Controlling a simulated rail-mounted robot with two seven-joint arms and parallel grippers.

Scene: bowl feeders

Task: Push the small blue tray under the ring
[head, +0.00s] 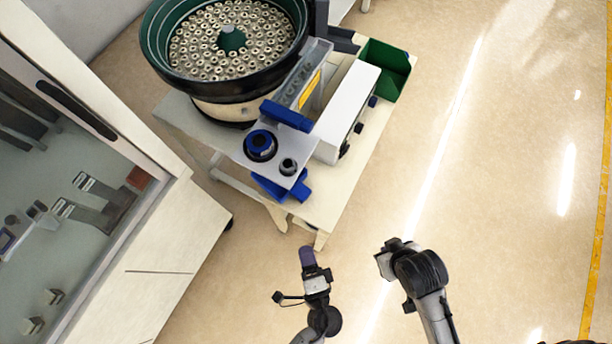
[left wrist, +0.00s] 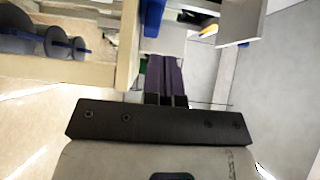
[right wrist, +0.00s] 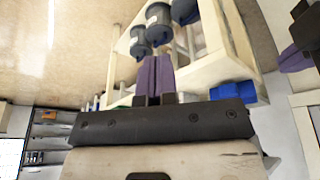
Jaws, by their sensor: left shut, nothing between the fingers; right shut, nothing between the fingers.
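A small blue tray (head: 279,187) shows at the front of the feeder table, partly hidden under a pale plate.
A green bowl feeder (head: 175,72) full of small round parts stands on the table (head: 338,197). A white box (head: 347,112) with dark knobs and a green bin (head: 387,65) are at its right. A cabinet (head: 150,265) stands at left. Open floor lies right.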

